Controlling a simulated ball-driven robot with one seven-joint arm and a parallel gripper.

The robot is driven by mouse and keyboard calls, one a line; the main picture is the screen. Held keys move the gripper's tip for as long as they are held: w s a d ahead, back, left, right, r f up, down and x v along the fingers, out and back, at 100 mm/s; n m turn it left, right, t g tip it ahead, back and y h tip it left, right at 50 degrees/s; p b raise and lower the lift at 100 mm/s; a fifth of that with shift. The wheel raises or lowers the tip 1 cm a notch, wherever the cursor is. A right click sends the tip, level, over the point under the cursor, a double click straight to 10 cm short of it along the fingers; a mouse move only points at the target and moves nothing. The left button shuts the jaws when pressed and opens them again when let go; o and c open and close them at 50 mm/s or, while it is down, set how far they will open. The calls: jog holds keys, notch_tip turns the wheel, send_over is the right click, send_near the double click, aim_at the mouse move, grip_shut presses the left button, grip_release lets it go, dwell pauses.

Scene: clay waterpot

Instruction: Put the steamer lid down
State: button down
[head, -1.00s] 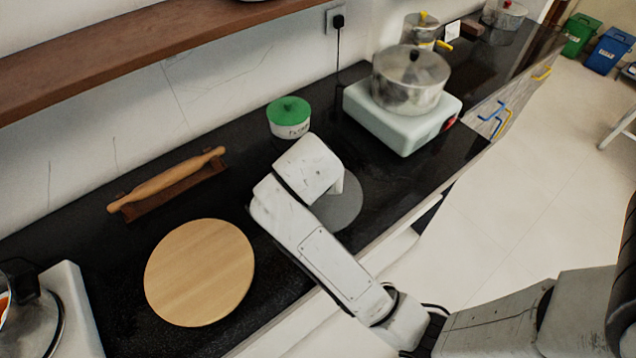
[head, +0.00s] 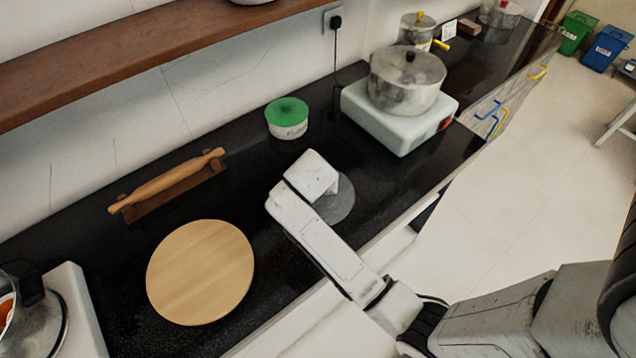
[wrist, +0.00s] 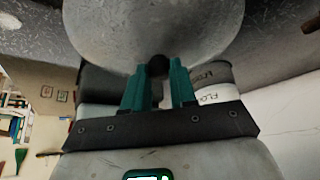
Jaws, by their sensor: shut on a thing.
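The steamer lid is a flat grey disc (head: 340,207) at the middle of the counter in the head view, partly covered by my arm. In the wrist view the lid (wrist: 155,25) fills the top, with its dark knob between the fingers. My gripper (wrist: 158,72) has teal fingers shut on the knob. In the head view my gripper is hidden behind my own wrist. The lid looks flat and close to the black counter (head: 270,215); I cannot tell whether it touches.
A round wooden board (head: 200,272) lies left of the lid. A rolling pin (head: 165,182) rests on its stand behind. A green-lidded container (head: 287,118) stands behind the lid. A pot (head: 405,88) sits on a pale stove (head: 400,128) at right. Bare counter surrounds the lid.

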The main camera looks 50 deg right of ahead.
jog(key=c, duration=0.9)
grip_release()
jog(key=shift+f, duration=0.1)
jog(key=v, duration=1.2)
jog(key=s+a+f+n+g+y, duration=0.1)
jog(key=s+a+f+n+y, duration=0.1)
jog(key=s+f+n, duration=0.3)
jog(key=s+a+f+n+g+y, duration=0.1)
jog(key=s+a+f+n+y, duration=0.2)
jog(key=s, duration=0.8)
notch_tip(320, 180, down, 2)
jog(key=a+n, duration=0.2)
jog(key=n, duration=0.1)
jog(key=shift+s+a+f+n, duration=0.15)
jog(key=shift+s+f+n, duration=0.1)
jog(key=shift+s+n, duration=0.1)
